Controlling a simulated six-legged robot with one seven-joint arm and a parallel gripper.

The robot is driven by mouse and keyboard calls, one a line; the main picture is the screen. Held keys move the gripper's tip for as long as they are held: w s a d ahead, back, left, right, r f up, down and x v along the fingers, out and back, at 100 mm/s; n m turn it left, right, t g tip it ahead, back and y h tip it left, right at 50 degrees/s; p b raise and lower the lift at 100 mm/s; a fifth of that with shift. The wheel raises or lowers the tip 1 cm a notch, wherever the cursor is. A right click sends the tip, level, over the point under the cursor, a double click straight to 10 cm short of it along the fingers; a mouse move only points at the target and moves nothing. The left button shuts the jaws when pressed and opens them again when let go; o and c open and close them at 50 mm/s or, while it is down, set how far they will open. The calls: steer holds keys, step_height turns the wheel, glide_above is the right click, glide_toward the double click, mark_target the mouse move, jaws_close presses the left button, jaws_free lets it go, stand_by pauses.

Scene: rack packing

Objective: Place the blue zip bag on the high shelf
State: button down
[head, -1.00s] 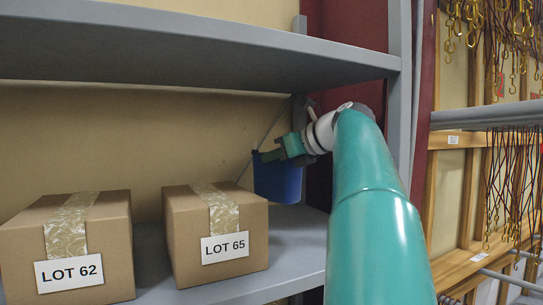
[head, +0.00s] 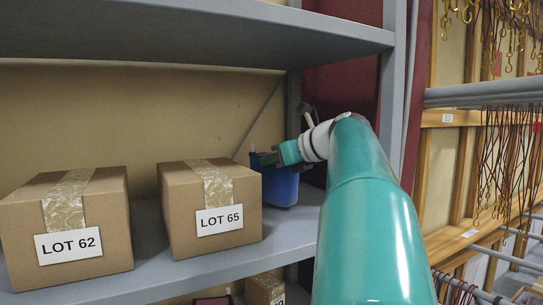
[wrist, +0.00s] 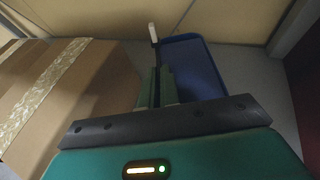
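The blue zip bag (head: 281,187) is upright at the right end of the shelf with the boxes, behind and to the right of the LOT 65 box. Its bottom is at or just above the shelf surface; I cannot tell if it touches. My gripper (head: 262,160) is at the bag's top edge. In the wrist view, the fingers of my gripper (wrist: 157,86) are close together at the left edge of the blue bag (wrist: 192,66), shut on it. The shelf (head: 180,268) is grey.
The LOT 65 box (head: 185,228) stands close left of the bag, and the LOT 62 box (head: 110,225) stands farther left. Another grey shelf (head: 190,30) is overhead. A grey rack post (head: 392,90) rises at the right. Another box (head: 265,289) sits below.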

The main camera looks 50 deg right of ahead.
steer(key=shift+w, duration=0.2)
steer(key=shift+s, duration=0.15)
steer(key=shift+f, duration=0.3)
steer(key=shift+f, duration=0.3)
steer(key=c, duration=1.6)
jaws_free()
steer(key=shift+o, duration=0.2)
steer(key=v, duration=1.3)
steer(key=shift+s, duration=0.25)
